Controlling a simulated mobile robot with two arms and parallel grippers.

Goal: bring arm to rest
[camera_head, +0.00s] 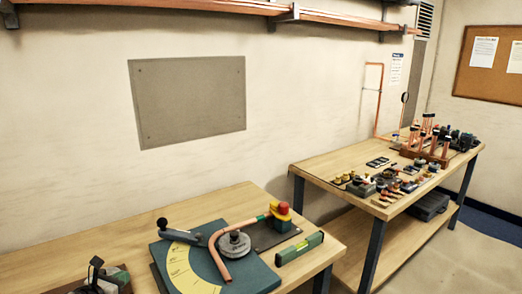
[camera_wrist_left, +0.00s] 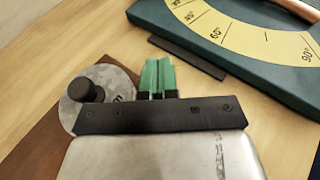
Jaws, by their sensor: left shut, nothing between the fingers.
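My left gripper (camera_wrist_left: 157,75) shows in the left wrist view, its two green-tipped fingers together with nothing between them. It is over the wooden workbench (camera_wrist_left: 185,95), beside the teal bending plate (camera_wrist_left: 185,20) with its yellow angle scale. In the head view the bending plate (camera_head: 165,262) lies on the near bench, with a copper tube (camera_head: 215,252) bent around a grey round former (camera_head: 234,245). I cannot make out my left fingers clearly in the head view. My right gripper is in neither view.
A grey disc with a black knob (camera_wrist_left: 88,90) sits on a brown board left of my fingers. A green level (camera_head: 300,248) and a red-and-yellow clamp (camera_head: 281,212) are at the plate's right. A second bench (camera_head: 320,165) holds several fittings and copper pipes. Bare bench lies behind the plate.

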